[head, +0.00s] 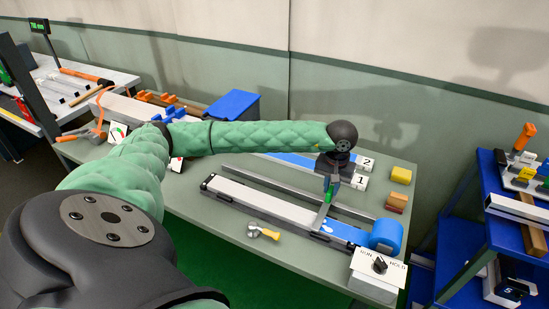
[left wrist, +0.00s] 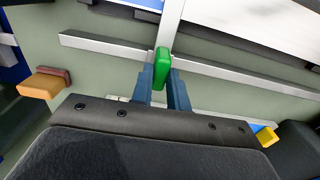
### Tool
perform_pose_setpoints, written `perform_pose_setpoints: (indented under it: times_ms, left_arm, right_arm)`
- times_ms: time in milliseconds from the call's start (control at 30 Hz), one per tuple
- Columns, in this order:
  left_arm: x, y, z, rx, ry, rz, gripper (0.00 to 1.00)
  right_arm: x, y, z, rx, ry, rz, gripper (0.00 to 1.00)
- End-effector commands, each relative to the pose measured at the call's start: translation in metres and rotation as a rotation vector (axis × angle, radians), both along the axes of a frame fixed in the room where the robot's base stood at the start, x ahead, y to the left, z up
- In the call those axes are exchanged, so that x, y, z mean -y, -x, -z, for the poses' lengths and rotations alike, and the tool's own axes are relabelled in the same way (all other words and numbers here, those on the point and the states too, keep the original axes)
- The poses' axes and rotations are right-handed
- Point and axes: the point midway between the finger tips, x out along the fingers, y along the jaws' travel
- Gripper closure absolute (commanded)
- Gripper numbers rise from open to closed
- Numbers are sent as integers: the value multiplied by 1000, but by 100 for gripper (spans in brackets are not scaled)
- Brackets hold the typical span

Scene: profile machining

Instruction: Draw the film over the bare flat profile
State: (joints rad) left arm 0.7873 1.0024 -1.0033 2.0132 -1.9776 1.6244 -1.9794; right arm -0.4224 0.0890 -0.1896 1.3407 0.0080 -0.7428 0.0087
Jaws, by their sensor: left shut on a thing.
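The bare flat profile (head: 262,204) is a long white bar lying lengthwise on the table. Blue film (head: 345,231) covers its right end and runs back to the blue film roll (head: 386,236). A thin grey crossbar (head: 322,215) lies across the profile at the film's edge. My left gripper (head: 331,182) is above the bench behind the profile, shut on the green handle (head: 328,195) of the crossbar. In the left wrist view, the green handle (left wrist: 162,67) sits between my blue fingers (left wrist: 163,88). My right gripper is not in view.
A RUN/HOLD switch box (head: 378,272) stands at the front right. A roller with a yellow handle (head: 262,231) lies in front of the profile. A blue bin (head: 233,105) is behind.

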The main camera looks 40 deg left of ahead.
Motion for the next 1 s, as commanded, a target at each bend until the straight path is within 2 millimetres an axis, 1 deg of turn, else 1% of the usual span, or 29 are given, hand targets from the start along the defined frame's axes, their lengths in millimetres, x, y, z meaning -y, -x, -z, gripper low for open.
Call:
perform_pose_setpoints:
  times_ms: [33,333,800,1000]
  left_arm:
    - [-4,1,3,-2,-2,-1,100]
    - [-21,7,2,-2,-1,-1,100]
    - [-24,8,1,-2,0,1,100]
    - [-33,10,3,-2,-1,0,100]
  right_arm:
    - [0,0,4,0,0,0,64]
    - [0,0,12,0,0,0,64]
    - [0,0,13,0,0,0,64]
    - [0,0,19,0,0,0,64]
